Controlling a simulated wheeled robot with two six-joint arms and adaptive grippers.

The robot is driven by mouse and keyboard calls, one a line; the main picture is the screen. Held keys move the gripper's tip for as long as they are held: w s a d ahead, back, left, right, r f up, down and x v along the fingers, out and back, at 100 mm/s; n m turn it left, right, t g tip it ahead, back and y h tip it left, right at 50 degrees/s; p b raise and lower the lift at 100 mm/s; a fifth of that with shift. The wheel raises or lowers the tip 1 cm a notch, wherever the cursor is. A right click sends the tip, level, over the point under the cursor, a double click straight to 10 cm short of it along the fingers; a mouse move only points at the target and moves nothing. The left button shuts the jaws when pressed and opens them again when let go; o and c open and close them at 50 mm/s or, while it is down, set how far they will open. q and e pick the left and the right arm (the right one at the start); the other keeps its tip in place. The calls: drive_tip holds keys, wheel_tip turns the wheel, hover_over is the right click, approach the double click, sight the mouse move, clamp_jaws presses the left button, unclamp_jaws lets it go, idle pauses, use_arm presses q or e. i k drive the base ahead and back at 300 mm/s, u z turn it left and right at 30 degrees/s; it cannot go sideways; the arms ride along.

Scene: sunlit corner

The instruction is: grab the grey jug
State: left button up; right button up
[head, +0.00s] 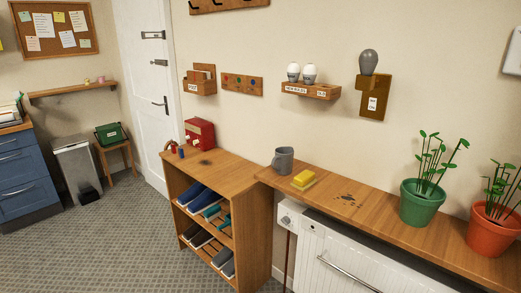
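The grey jug (284,160) stands upright near the left end of a wooden shelf above the radiator, close to the wall. Its handle shows on its left side. Neither of my grippers shows in the head view.
The wooden shelf (395,226) also bears a dark stain, a green plant pot (421,203) and an orange pot (490,230) to the right. A shoe rack (258,210) stands left of the radiator (345,262). Grey floor is clear at the lower left.

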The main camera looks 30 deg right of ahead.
sight(282, 158)
drive_tip(key=i, duration=1.45)
drive_tip(key=z, duration=2)
